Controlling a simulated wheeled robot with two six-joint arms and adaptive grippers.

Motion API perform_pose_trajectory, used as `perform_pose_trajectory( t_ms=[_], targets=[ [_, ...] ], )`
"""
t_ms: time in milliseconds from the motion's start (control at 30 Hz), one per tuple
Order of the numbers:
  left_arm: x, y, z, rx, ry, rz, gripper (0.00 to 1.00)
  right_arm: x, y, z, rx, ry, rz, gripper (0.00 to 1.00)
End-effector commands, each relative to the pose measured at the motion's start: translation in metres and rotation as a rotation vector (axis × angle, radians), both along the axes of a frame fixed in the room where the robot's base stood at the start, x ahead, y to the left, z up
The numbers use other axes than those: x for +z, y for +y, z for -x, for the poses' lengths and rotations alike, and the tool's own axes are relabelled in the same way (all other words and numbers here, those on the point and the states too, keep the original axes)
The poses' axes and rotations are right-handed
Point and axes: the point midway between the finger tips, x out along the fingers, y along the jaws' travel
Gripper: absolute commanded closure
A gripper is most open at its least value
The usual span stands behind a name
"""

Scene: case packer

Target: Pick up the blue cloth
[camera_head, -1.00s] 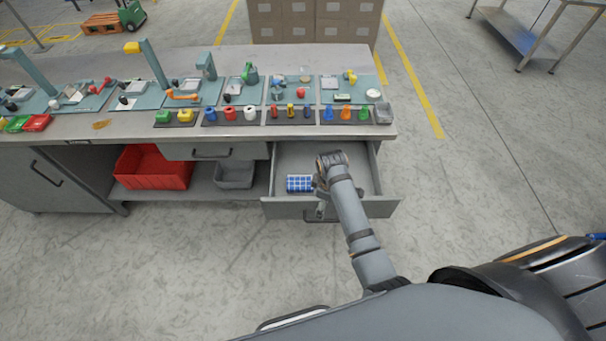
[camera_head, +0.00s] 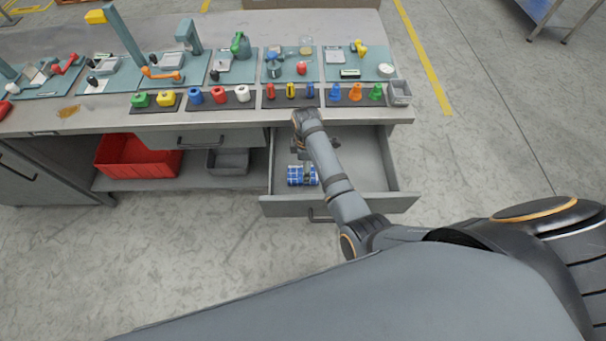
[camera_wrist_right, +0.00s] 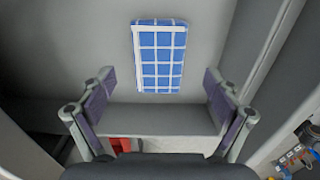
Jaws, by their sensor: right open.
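The blue cloth (camera_head: 295,176), with a white check pattern, lies flat in the open drawer (camera_head: 368,165), toward its left front. In the right wrist view the cloth (camera_wrist_right: 158,56) sits ahead, in line with the gap between the fingers. My right gripper (camera_wrist_right: 158,88) is open and empty, its two fingers spread wider than the cloth. I cannot tell the exact height between fingers and cloth. My left gripper is not in view.
The workbench (camera_head: 235,120) above the drawer carries coloured parts and fixtures. A red bin (camera_head: 135,158) and a grey bin (camera_head: 228,161) stand on the shelf left of the drawer. The drawer's walls surround the cloth; the drawer's right part is clear.

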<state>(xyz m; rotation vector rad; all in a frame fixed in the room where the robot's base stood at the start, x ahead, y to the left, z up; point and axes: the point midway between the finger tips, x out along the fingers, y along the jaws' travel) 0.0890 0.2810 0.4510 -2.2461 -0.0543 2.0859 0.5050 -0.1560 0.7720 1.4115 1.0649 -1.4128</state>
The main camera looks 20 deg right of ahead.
Motion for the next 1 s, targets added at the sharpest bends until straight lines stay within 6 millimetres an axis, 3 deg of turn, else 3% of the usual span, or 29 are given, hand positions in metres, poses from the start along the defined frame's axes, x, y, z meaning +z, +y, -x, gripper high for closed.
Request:
perform_pose_trajectory(
  t_ms=[167,267,433,700,1000],
  targets=[
    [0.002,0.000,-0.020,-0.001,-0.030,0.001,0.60,-0.006,-0.001,0.000,0.000,0.001,0.000,0.09],
    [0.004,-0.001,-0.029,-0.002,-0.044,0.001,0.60,-0.022,-0.003,-0.001,0.000,0.003,0.001,0.09],
    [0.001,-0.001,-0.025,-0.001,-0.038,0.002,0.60,-0.049,-0.005,-0.002,0.000,0.001,0.001,0.09],
    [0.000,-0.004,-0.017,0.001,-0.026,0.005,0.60,-0.054,-0.004,-0.002,-0.001,-0.001,-0.001,0.09],
    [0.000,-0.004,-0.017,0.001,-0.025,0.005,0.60,-0.054,-0.004,-0.002,-0.001,-0.001,-0.001,0.49]
  ],
)
